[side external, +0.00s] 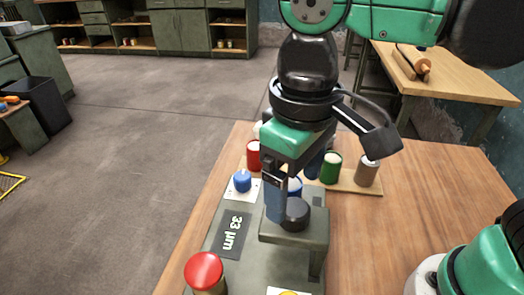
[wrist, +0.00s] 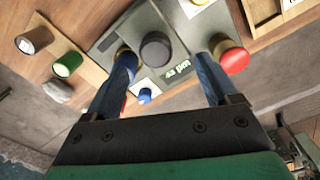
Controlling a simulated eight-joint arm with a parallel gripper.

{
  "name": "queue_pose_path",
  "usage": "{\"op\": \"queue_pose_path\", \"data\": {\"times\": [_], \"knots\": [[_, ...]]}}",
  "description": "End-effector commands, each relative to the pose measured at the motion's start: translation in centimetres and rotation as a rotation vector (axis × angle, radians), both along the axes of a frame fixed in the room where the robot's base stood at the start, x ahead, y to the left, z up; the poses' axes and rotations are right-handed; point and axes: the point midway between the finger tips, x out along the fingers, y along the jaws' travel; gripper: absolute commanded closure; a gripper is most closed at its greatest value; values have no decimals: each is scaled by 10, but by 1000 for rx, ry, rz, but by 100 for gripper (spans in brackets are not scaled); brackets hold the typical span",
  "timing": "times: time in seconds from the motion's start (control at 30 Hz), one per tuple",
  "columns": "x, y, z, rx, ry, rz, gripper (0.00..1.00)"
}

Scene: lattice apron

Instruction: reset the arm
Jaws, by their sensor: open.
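My gripper (side external: 280,208) points down over the grey-green device (side external: 228,262). In the wrist view my gripper (wrist: 166,62) is open, its two blue fingers spread wide with nothing held between them. A dark round knob (side external: 295,214) stands on the device's raised block, close to the fingers in the side view. It shows between the fingertips in the wrist view (wrist: 156,49); I cannot tell whether either finger touches it.
A second table (side external: 455,78) stands behind.

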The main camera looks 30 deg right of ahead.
Motion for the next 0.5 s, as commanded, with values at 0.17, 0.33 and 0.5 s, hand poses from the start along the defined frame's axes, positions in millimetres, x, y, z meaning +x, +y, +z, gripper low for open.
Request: {"op": "queue_pose_path", "data": {"times": [0.17,0.33,0.5], "knots": [[-1,0,12,1,0,0,19],[-1,0,14,1,0,0,19],[1,-2,13,5,-6,-5,19]]}}
